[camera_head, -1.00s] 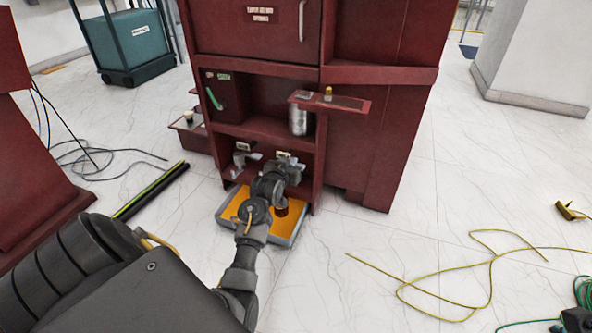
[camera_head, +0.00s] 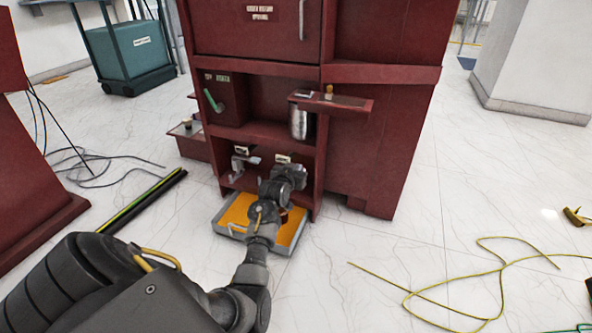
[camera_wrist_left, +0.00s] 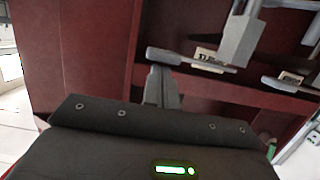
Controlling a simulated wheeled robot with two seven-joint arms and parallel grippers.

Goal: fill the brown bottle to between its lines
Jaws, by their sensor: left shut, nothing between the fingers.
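The brown bottle (camera_head: 284,214) is a small dark reddish-brown patch above the orange tray (camera_head: 230,230), mostly hidden behind my left arm; its lines and level cannot be seen. My left gripper (camera_head: 292,170) is at the cabinet's lower opening, near the right label (camera_head: 283,158); it is shut and empty. A grey valve with a lever (camera_head: 243,166) is at its left. In the left wrist view the grey fingers (camera_wrist_left: 163,88) are just below the end of a grey lever (camera_wrist_left: 175,58), and I cannot tell whether they touch it. My right gripper is out of view.
The dark red cabinet (camera_head: 380,130) rises around the opening. A silver cylinder (camera_head: 300,124) hangs under a small shelf (camera_head: 350,104). A yellow-green cable (camera_head: 450,290) lies on the floor at right, and a black bar (camera_head: 145,200) at left.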

